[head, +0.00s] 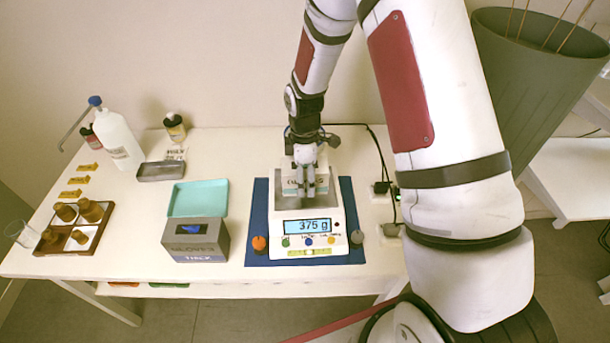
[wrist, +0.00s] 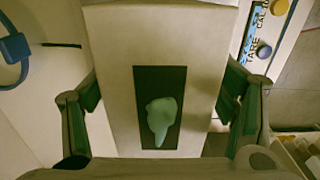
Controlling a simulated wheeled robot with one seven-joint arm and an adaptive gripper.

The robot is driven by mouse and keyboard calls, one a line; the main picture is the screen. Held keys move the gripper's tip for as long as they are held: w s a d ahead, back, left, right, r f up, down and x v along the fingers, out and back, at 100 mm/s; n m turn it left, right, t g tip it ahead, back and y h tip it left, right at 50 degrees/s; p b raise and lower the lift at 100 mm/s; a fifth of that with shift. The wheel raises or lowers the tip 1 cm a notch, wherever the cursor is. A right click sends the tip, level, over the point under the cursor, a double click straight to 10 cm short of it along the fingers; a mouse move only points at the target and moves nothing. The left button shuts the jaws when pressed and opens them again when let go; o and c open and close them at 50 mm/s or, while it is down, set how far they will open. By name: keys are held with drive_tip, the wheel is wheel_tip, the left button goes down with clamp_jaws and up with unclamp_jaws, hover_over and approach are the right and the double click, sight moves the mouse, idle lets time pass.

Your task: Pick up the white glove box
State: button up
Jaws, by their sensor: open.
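The white glove box (head: 289,187) stands on the pan of the scale in the head view, partly hidden by my gripper (head: 306,184). In the wrist view the white glove box (wrist: 200,45) fills the middle. Its top has a dark slot with a teal glove (wrist: 162,118) poking out. My gripper (wrist: 162,95) is open, with one finger on each side of the box and close to its sides. I cannot tell whether the fingers touch it.
The scale (head: 285,229) reads 375 g on a blue mat (head: 257,215). A cable (head: 380,150) runs behind the scale.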

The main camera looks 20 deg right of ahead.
drive_tip(key=shift+f, duration=0.35)
drive_tip(key=c, duration=1.7)
drive_tip(key=shift+c, duration=0.2)
drive_tip(key=shift+r, duration=0.65)
wheel_tip(320, 180, up, 2)
drive_tip(key=shift+w+r, duration=0.1)
drive_tip(key=s+a, duration=0.2)
drive_tip(key=s, duration=0.5)
drive_tip(key=s+a+r, duration=0.1)
drive_tip(key=s+a, duration=0.2)
drive_tip(key=s, duration=0.5)
drive_tip(key=shift+s+r+b, duration=0.2)
drive_tip(key=shift+r+b, duration=0.1)
drive_tip(key=shift+b, duration=0.1)
